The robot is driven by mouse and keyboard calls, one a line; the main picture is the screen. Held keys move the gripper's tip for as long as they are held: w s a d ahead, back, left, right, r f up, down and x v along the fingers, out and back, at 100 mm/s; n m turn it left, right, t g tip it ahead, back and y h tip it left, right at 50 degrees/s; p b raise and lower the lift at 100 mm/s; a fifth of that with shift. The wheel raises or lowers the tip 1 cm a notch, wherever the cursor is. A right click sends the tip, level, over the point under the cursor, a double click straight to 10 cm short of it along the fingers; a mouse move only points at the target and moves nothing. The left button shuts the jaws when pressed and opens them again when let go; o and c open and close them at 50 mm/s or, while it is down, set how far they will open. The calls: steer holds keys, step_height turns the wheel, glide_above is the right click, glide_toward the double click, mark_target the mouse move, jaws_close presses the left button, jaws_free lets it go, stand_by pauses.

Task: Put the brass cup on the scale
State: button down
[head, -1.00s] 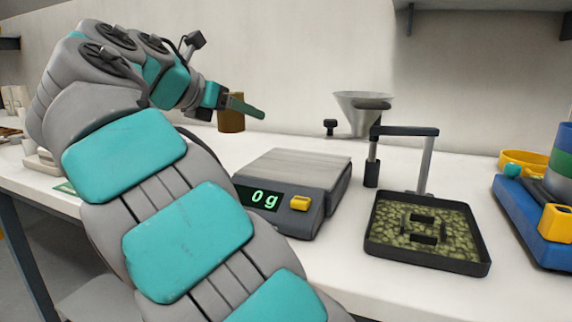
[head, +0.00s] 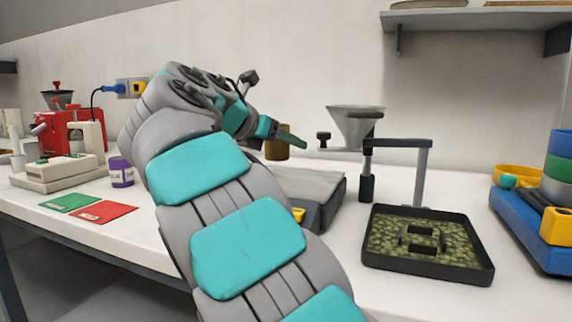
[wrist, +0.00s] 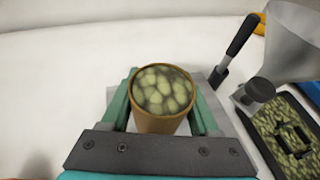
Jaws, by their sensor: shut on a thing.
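The brass cup (head: 277,149) is held upright between the fingers of my gripper (head: 281,138), above the back of the scale (head: 318,187). In the wrist view the cup (wrist: 158,122) is filled with green beans, and both teal fingers close on its sides. A grey plate, seemingly the scale's, shows partly behind the cup in the wrist view. Whether the cup touches the plate cannot be told. My arm hides the scale's display and much of its front; only its right part and a bit of yellow button show.
A metal funnel on a stand (head: 356,125) is right of the cup, close behind the scale. A black tray of green beans (head: 428,246) sits right of the scale. A blue-based device (head: 535,225) stands far right.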

mark_target(285, 157)
steer(key=shift+f+b, duration=0.6)
steer(key=shift+f, duration=1.15)
steer(key=shift+f, duration=0.1)
steer(key=shift+c, duration=0.6)
jaws_free()
steer(key=shift+s+a, duration=0.1)
steer(key=v, duration=0.3)
steer(key=p+v, duration=0.1)
steer(key=v, duration=0.3)
steer(key=p+v, duration=0.1)
steer(key=v, duration=0.2)
steer(key=shift+s+a+r, duration=0.2)
steer(key=shift+r, duration=0.25)
steer(key=shift+s+a+r, duration=0.1)
steer(key=shift+s+a, duration=0.2)
steer(key=shift+s, duration=0.1)
